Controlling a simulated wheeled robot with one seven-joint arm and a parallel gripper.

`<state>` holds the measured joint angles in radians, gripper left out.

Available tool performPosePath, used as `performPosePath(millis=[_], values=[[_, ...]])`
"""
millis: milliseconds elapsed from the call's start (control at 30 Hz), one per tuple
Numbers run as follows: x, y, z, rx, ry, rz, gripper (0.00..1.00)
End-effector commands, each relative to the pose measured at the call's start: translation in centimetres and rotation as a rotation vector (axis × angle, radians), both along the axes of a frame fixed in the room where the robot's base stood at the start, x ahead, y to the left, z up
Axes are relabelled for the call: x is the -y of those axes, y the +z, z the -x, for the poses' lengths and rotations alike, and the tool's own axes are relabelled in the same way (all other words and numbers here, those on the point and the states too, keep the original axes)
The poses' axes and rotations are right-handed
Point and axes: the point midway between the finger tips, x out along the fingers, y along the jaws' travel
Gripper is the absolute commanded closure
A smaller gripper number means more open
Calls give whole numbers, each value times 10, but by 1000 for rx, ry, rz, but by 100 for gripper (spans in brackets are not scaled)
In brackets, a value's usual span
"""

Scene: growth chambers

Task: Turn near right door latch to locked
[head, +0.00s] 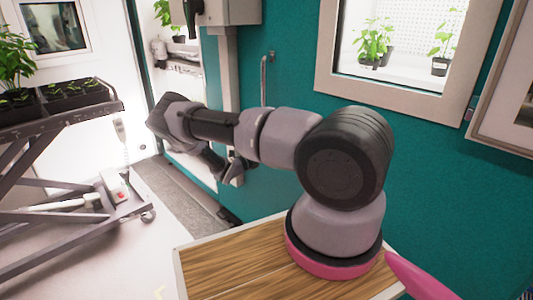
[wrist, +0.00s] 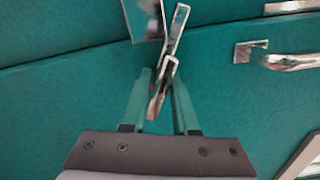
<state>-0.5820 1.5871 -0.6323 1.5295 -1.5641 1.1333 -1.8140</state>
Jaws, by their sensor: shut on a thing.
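In the wrist view, the latch (wrist: 175,30) is a shiny metal lever on the teal door (wrist: 70,100). It slants slightly from the upper right down between the two green fingers of my gripper (wrist: 161,88). My gripper is shut on the lever's lower end. A mirror-like metal plate (wrist: 143,18) sits beside the lever's upper part. In the head view, my gripper (head: 232,170) is low against the edge of the teal door (head: 285,195), and the latch is mostly hidden there by my arm. I cannot tell whether the latch is locked.
A chrome door handle (wrist: 290,61) is right of the latch. A windowed panel (head: 400,45) shows potted plants behind glass. A grey cart (head: 65,112) with plant trays stands at left. An opening with a grey floor strip (head: 185,195) lies between cart and door.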

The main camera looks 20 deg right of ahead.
Motion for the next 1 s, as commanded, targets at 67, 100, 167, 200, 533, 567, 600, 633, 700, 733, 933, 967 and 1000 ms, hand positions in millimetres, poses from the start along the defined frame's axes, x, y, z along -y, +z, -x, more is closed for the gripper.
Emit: performPosePath(millis=[67, 100, 167, 200, 533, 567, 600, 633, 700, 733, 933, 967, 1000], values=[[-1, 0, 0, -67, 2, 24, 100], [-1, 0, -1, -100, 2, 36, 100], [0, 0, 0, -148, 2, 54, 100], [0, 0, 0, -179, 2, 66, 100], [-1, 0, 0, -371, 2, 135, 100], [-1, 0, 0, -383, 2, 139, 100], [-1, 0, 0, -396, 2, 143, 100], [-1, 0, 0, -405, 2, 147, 100], [-1, 0, 0, -421, 1, 152, 100], [0, 0, 0, -428, 1, 155, 100], [0, 0, 0, -448, 0, 162, 100], [0, 0, 0, -449, 0, 162, 100], [0, 0, 0, -450, 0, 162, 100]])
